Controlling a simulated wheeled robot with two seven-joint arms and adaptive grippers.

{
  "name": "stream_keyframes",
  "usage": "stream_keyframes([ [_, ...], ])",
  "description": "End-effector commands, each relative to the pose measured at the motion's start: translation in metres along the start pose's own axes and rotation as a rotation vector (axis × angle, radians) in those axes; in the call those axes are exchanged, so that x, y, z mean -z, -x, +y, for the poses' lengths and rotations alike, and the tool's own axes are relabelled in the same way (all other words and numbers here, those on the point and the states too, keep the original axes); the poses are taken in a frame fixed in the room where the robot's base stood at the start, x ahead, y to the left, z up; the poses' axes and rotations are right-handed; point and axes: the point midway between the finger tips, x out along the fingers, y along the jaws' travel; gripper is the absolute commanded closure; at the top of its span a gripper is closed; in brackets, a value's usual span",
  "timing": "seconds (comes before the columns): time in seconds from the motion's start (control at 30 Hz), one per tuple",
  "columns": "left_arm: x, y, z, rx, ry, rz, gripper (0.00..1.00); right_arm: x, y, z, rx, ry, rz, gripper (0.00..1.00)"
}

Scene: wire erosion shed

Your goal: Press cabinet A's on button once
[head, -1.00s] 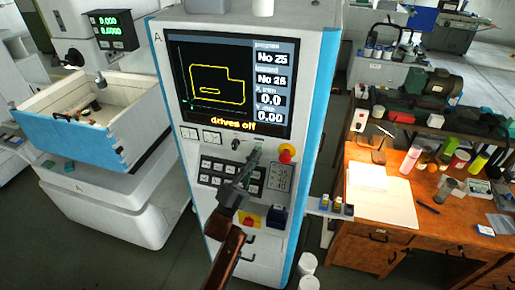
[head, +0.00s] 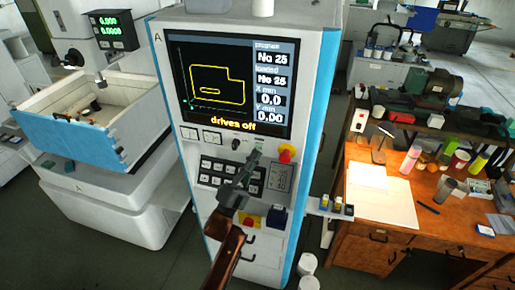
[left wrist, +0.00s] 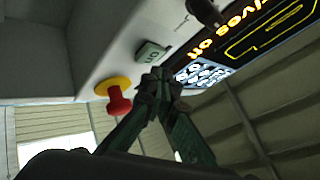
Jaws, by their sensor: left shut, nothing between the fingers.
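Cabinet A (head: 215,215) is a white and blue cabinet with a letter A at its upper left. Its screen (head: 230,85) reads "drives off". The on button (left wrist: 150,52), a pale green block lettered "on", shows clearly in the left wrist view; in the head view it is too small and close to the fingers to make out. My left gripper (head: 255,154) is shut and empty, its tips in front of the panel below the screen. In the left wrist view the joined fingertips (left wrist: 159,78) appear just beside the on button; contact cannot be told.
A red mushroom button on a yellow base (head: 286,153) sits right of the fingertips. A keypad (head: 222,175) lies to their lower left. A red and yellow switch (head: 249,219) is lower down. A wooden desk (head: 385,235) stands to the right.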

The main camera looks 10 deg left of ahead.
Motion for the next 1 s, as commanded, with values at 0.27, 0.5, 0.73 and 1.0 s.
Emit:
stream_keyframes([
  [0.27, -0.0043, -0.0053, 0.0043, 0.0, 0.0, 0.0, 1.0, -0.0008, -0.0047, 0.0001, 0.0, 0.0, -0.001, 1.0],
  [0.5, -0.0042, -0.0057, 0.0039, 0.0, 0.0, 0.0, 1.0, -0.0009, -0.0041, 0.0019, -0.002, 0.001, -0.001, 1.0],
  [0.73, -0.0047, -0.0063, 0.0046, 0.0, 0.0, 0.0, 1.0, -0.0016, -0.0045, 0.0046, -0.005, 0.002, -0.002, 1.0],
  [1.0, -0.0063, -0.0084, 0.0061, 0.0, 0.0, 0.0, 1.0, -0.002, -0.0061, 0.0052, -0.005, 0.002, -0.002, 1.0],
])
